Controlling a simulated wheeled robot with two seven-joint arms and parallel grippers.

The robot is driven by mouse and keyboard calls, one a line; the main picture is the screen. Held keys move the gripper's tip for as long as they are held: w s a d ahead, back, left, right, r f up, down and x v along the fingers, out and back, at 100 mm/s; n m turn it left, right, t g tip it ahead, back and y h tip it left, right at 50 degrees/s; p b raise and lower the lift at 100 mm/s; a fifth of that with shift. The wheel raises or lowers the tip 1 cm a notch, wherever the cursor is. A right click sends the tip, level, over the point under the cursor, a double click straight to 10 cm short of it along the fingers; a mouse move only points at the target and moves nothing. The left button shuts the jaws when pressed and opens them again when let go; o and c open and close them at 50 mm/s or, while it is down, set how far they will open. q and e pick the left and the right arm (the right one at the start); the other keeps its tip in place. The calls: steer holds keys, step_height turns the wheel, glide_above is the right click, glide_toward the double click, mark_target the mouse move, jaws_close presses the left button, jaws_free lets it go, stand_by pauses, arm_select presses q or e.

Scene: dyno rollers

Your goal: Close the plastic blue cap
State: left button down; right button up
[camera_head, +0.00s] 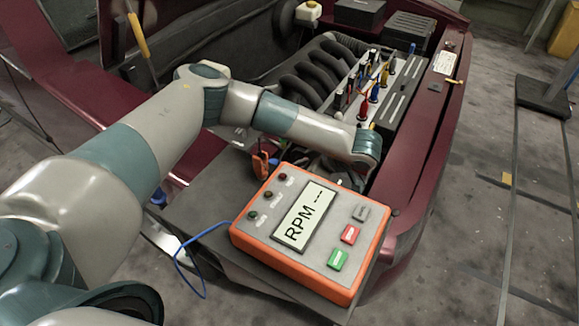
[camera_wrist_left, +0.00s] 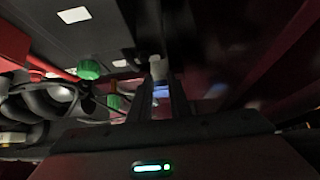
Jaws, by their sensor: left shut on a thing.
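In the left wrist view, my left gripper (camera_wrist_left: 159,84) has its two dark fingers close together around a small blue piece (camera_wrist_left: 161,92), which looks like the plastic blue cap. A pale, rounded cylinder end shows just beyond the fingertips. The picture is dark, and I cannot tell whether the cap is open or closed. In the head view, my left arm reaches across to the engine bay, and its gripper is hidden behind the wrist and the orange RPM meter. My right gripper is in neither view.
The orange RPM meter (camera_head: 312,232) sits on a dark panel (camera_head: 190,208) at the front, a blue cable (camera_head: 204,275) hanging at its left. The engine (camera_head: 385,97) with coloured plugs lies behind my wrist. Green caps (camera_wrist_left: 89,69) and dark hoses (camera_wrist_left: 40,103) crowd the gripper's left.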

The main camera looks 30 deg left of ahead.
arm_select(q)
steer(key=shift+s+d+f+y, duration=0.1)
steer(key=shift+d+f+y, duration=0.1)
steer(key=shift+f+y, duration=0.55)
steer(key=c, duration=1.6)
jaws_free()
steer(key=shift+c, duration=0.2)
steer(key=shift+a+r, duration=0.1)
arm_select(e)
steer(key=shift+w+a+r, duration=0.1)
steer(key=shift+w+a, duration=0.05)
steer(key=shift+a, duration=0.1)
arm_select(q)
steer(key=shift+r, duration=0.1)
